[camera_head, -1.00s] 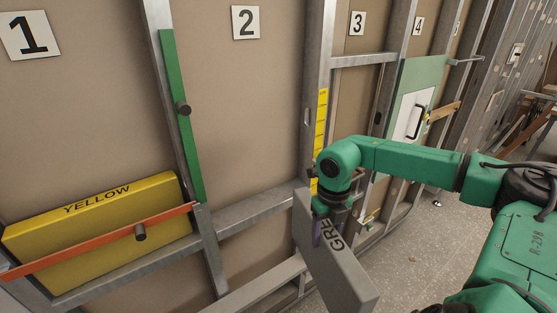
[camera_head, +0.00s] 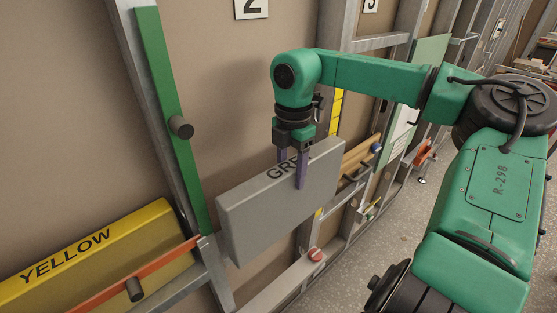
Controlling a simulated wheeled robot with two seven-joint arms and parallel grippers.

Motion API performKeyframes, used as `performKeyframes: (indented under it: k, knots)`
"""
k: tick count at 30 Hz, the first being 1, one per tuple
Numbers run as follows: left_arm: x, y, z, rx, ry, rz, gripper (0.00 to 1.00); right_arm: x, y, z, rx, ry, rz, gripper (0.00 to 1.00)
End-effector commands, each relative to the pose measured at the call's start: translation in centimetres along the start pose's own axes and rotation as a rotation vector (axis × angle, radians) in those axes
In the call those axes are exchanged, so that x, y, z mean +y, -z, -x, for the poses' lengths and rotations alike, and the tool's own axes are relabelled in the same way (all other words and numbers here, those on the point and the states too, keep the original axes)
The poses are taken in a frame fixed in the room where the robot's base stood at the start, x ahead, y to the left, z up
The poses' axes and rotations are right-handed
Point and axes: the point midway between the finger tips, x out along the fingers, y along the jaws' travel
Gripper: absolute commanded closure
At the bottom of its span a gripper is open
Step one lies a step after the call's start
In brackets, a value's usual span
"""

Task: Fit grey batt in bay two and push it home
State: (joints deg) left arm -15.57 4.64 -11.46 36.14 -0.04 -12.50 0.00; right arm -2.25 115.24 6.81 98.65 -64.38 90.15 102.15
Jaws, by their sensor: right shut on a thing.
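The grey batt (camera_head: 280,203) is a thick grey slab with black lettering along its top edge, partly covered by a finger. My right gripper (camera_head: 291,170) is shut on its top edge, and the batt hangs upright in front of bay two. Bay two is the framed opening under the "2" sign (camera_head: 252,8). The batt hides much of the bay's lower rail, and I cannot tell whether it touches the frame. My left gripper is not in view.
A yellow batt (camera_head: 85,250) sits in the bay to the left behind an orange bar (camera_head: 120,285). A green bar (camera_head: 170,115) with a dark knob (camera_head: 181,127) runs along the left stud. Metal studs and rails frame the bay. Speckled floor (camera_head: 345,270) is open at lower right.

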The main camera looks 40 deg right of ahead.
Motion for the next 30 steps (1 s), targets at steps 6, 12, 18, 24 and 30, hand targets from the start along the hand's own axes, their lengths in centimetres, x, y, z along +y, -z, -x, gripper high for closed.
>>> performKeyframes:
  k: [6,12,18,24,30]
  knots:
    - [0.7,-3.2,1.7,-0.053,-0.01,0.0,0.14,2.2,0.0,0.3,-0.002,0.004,0.001,1.0]
    - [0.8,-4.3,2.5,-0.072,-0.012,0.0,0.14,4.7,0.0,0.2,-0.002,0.004,0.002,1.0]
    - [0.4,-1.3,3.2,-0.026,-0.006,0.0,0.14,7.2,0.0,0.2,-0.002,0.002,0.002,1.0]
    - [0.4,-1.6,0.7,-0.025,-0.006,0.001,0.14,7.1,0.1,-2.5,0.0,-0.002,0.003,1.0]
    - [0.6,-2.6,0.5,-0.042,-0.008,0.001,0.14,7.1,0.1,-2.7,0.0,-0.002,0.003,1.0]
